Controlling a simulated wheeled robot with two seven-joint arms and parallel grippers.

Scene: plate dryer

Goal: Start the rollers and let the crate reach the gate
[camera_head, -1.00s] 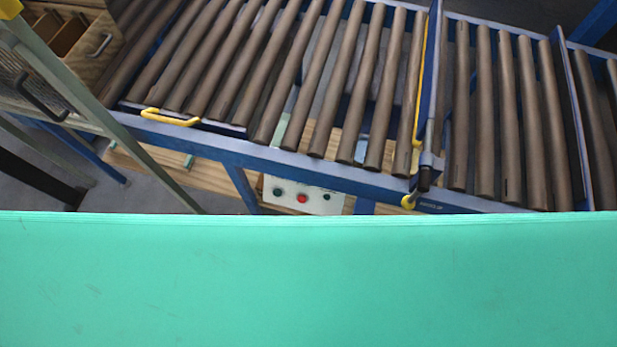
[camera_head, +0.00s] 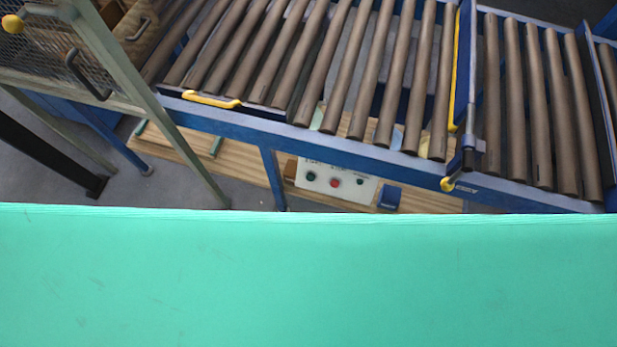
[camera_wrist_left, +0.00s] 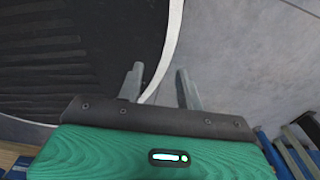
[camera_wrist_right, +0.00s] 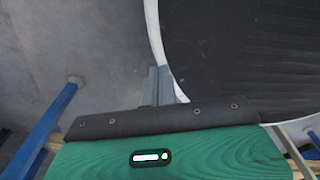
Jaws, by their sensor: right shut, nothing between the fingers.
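A white control panel (camera_head: 335,183) hangs below the roller conveyor's front rail, with a dark green button (camera_head: 310,176), a red button (camera_head: 334,183) and another dark button. The brown rollers (camera_head: 345,70) run across the head view. A blue gate-like bar with a yellow edge (camera_head: 463,80) crosses them at right. A wooden box with a handle (camera_head: 130,30), perhaps the crate, is at the upper left, cut off by the frame. My left gripper (camera_wrist_left: 160,70) is open and empty. My right gripper (camera_wrist_right: 158,70) is shut and empty. Neither gripper shows in the head view.
A mesh guard with a greenish frame (camera_head: 120,75) stands at the left. Blue legs (camera_head: 272,180) and a wooden board (camera_head: 240,170) are underneath. Both wrist views show grey floor (camera_wrist_right: 50,45).

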